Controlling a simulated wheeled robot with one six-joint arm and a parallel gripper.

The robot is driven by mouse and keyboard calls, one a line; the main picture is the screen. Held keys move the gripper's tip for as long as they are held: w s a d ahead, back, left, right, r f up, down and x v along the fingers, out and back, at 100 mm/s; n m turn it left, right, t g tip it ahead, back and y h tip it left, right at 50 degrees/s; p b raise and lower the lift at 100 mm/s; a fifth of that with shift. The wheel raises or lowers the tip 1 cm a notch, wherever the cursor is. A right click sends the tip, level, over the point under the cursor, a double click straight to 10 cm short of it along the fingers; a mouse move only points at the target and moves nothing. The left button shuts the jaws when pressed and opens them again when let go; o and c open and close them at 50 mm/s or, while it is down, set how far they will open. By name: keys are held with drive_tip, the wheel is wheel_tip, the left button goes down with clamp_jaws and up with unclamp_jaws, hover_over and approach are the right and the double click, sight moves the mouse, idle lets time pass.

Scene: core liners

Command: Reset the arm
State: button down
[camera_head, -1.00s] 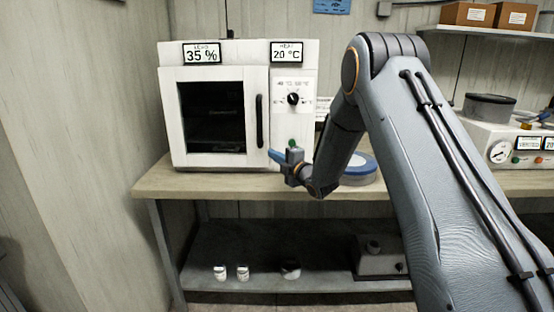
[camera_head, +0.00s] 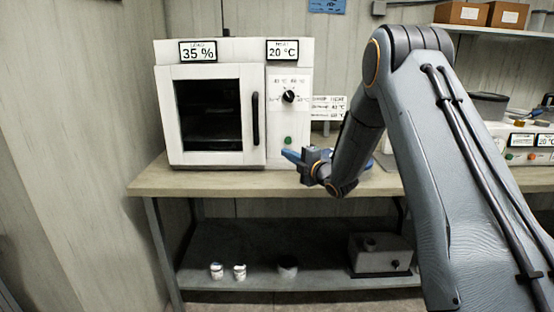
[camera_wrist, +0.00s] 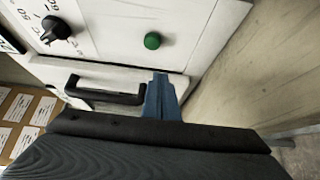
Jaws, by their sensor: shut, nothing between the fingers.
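My gripper (camera_head: 290,155) is in front of the white oven's lower right part, by the green button, in the head view. Its blue fingers are together with nothing between them. In the wrist view the blue fingers (camera_wrist: 161,97) show shut, pointing toward the oven front. My arm reaches in from the right and hides part of the bench behind it.
The white oven (camera_head: 230,44) stands on the wooden bench (camera_head: 230,182), door closed, displays reading 35 % and 20 °C. Its green button (camera_wrist: 152,41) and black dial (camera_wrist: 56,29) show close by. A lower shelf (camera_head: 320,281) holds small containers and a grey box (camera_head: 380,258). Boxes (camera_head: 462,13) sit on a shelf at upper right.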

drive_tip(key=s+d+f+m+g+h, duration=0.25)
drive_tip(key=s+d+m+h, duration=0.2)
drive_tip(key=s+m, duration=0.35)
drive_tip(key=s+d+f+m+g+h, duration=0.2)
drive_tip(key=s+d+m+g+h, duration=0.3)
drive_tip(key=s, duration=0.5)
drive_tip(key=s+a+f+m+g+p, duration=0.1)
drive_tip(key=s+m+g, duration=0.7)
drive_tip(key=s, duration=2.5)
drive_tip(key=a+f+m, duration=0.1)
drive_tip(key=m, duration=0.2)
drive_tip(key=shift+f, duration=0.15)
